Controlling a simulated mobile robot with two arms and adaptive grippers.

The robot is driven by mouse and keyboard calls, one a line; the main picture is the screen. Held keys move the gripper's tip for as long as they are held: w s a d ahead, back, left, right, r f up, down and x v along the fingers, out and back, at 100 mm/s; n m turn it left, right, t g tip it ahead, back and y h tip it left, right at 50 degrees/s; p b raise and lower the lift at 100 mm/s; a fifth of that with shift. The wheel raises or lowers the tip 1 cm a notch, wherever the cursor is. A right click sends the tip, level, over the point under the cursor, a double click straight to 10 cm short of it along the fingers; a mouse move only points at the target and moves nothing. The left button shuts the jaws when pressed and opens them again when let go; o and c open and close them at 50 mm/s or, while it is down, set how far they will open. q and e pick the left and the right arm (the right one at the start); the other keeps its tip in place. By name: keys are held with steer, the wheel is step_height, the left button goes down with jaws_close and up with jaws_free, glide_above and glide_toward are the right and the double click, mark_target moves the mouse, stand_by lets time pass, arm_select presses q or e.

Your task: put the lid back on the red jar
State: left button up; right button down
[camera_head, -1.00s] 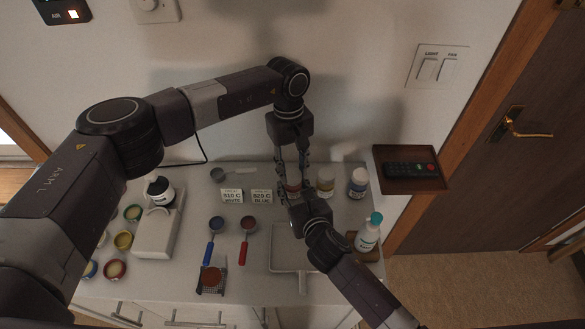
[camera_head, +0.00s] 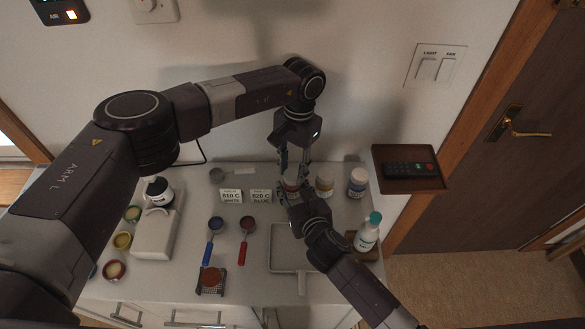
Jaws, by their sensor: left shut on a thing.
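The red jar (camera_head: 291,185) stands at the back of the counter, left of two other jars, and is largely covered by my grippers. My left gripper (camera_head: 293,173) comes down from above, with its fingers at the jar's top. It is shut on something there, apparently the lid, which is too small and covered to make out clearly. I cannot tell whether the lid touches the jar. My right gripper (camera_head: 290,193) reaches in from the front, at the jar's lower part. Whether its fingers grip the jar is hidden.
A teal-capped bottle (camera_head: 368,233) stands farther forward. Two label cards (camera_head: 231,196) are to the left. A shallow tray (camera_head: 283,262) lies in front, beside two scoops (camera_head: 246,240). A wooden shelf (camera_head: 434,184) juts out at right.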

arm_select(q)
steer(key=o, duration=0.7)
steer(key=shift+r, duration=0.1)
steer(key=shift+r, duration=2.2)
steer(key=shift+c, duration=0.6)
